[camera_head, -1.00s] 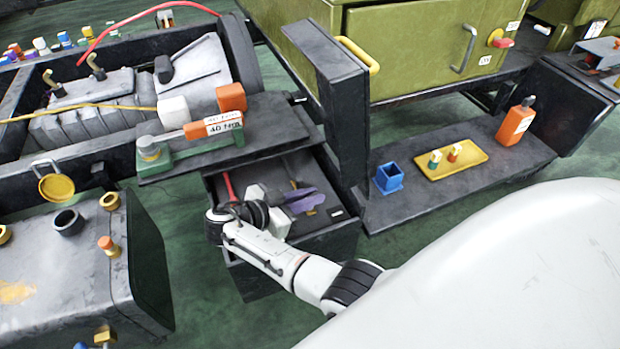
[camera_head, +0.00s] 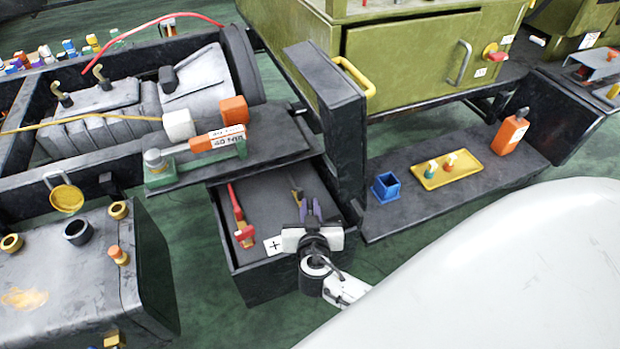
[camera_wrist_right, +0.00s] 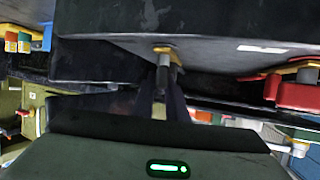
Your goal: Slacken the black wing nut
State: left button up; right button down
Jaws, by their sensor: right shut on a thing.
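I cannot pick out the black wing nut with certainty in either view. My right gripper (camera_head: 309,208) is over the open drawer (camera_head: 262,282) of the dark cabinet, its purplish fingers pointing away from me. It is shut on a slim tool (camera_head: 297,195) with a brass-coloured part, lying at the drawer's right side. In the right wrist view the tool's grey and brass shaft (camera_wrist_right: 162,82) shows between the fingers; the rest of it is hidden. My left gripper is not in view.
A red-handled tool (camera_head: 241,218) lies at the drawer's left. A torque wrench marked 40 Nm (camera_head: 215,141) rests on a green stand above the drawer. A dark upright panel (camera_head: 335,130) stands right of the drawer. A blue box (camera_head: 386,187) and yellow tray (camera_head: 447,170) sit on the low shelf.

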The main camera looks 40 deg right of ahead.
jog(key=n+y, duration=0.1)
jog(key=y, duration=0.1)
jog(key=n+t+y, duration=0.1)
jog(key=n+y, duration=0.1)
jog(key=shift+s+n+t, duration=0.15)
jog(key=shift+n+t, duration=0.15)
jog(key=shift+n+t+y, duration=0.3)
jog(key=shift+n+y, duration=1.1)
jog(key=shift+y, duration=0.2)
jog(key=c, duration=1.8)
grip_release()
jog(key=shift+o, duration=0.2)
